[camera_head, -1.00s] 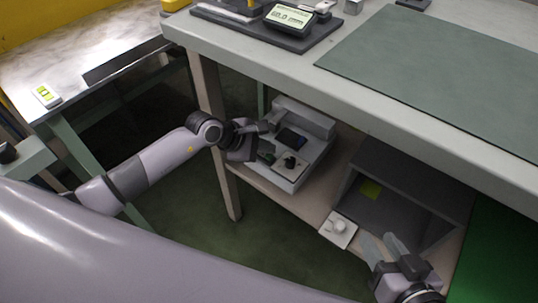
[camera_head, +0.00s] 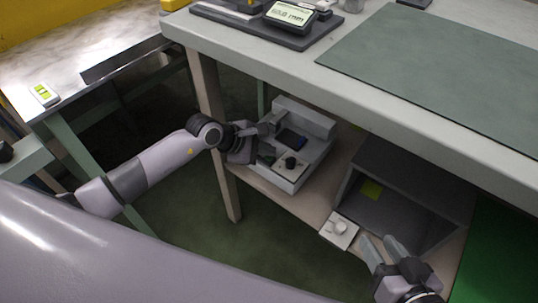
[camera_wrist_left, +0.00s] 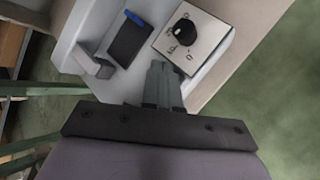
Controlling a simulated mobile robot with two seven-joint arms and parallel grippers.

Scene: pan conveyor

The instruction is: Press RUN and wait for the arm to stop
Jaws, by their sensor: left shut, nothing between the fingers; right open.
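A pale grey machine (camera_head: 311,120) stands on the lower shelf under the workbench. It has a dark panel (camera_head: 290,139) and a plate with a black knob (camera_head: 290,163). In the left wrist view the knob (camera_wrist_left: 184,32) sits on a light plate with small dark markings, beside the dark panel (camera_wrist_left: 130,40) with a blue edge. My left gripper (camera_head: 272,127) is shut and empty over the machine; its fingertips (camera_wrist_left: 163,68) show just below the knob plate. I cannot make out a RUN label. My right gripper (camera_head: 381,247) is open and empty at the lower right.
A small white box with a round knob (camera_head: 340,228) lies on the shelf edge near my right gripper. A grey open-fronted box (camera_head: 400,180) stands behind it. The workbench top (camera_head: 360,30) overhangs the shelf. A display unit (camera_head: 290,14) stands on it.

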